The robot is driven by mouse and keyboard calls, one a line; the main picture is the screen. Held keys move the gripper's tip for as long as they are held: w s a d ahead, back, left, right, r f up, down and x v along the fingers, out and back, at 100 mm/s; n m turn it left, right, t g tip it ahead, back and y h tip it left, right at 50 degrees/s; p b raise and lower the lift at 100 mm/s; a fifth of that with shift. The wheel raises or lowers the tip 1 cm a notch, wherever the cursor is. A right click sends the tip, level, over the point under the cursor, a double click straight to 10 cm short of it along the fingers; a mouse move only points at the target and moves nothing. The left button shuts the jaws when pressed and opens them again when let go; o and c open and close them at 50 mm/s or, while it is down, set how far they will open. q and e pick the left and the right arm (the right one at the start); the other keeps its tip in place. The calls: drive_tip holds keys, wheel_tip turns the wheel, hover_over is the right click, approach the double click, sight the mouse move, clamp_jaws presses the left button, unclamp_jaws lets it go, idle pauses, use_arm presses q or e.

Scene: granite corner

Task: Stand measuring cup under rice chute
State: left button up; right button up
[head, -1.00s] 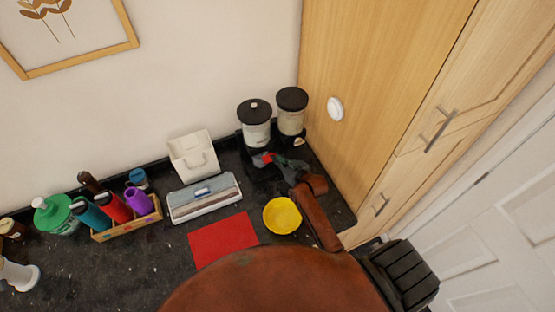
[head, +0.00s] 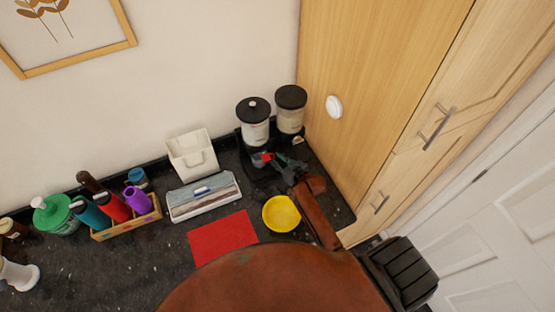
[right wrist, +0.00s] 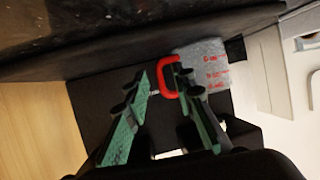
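The clear measuring cup (right wrist: 207,72) with red markings and a red handle (right wrist: 169,76) shows in the right wrist view. In the head view only its red part (head: 267,157) shows clearly, low in front of the dispenser. My right gripper (right wrist: 157,78) is open, its green-padded fingers apart, with the handle at the right fingertip. Whether that finger touches the handle I cannot tell. The rice dispenser has two black-lidded canisters, a left one (head: 256,131) and a right one (head: 290,117). The chutes are hidden from above. My left gripper is not in view.
A yellow bowl (head: 281,214) and red mat (head: 222,239) lie in front. A box dispenser (head: 204,197), white bin (head: 193,154) and bottle crate (head: 127,228) stand left. A wooden cabinet (head: 375,90) closes off the right. Bare counter lies beside the mat.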

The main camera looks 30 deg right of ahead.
drive_tip(key=b+v, duration=0.1)
drive_tip(key=v, duration=1.1)
drive_tip(key=shift+r, duration=0.15)
drive_tip(key=shift+c, duration=0.3)
idle(0.5)
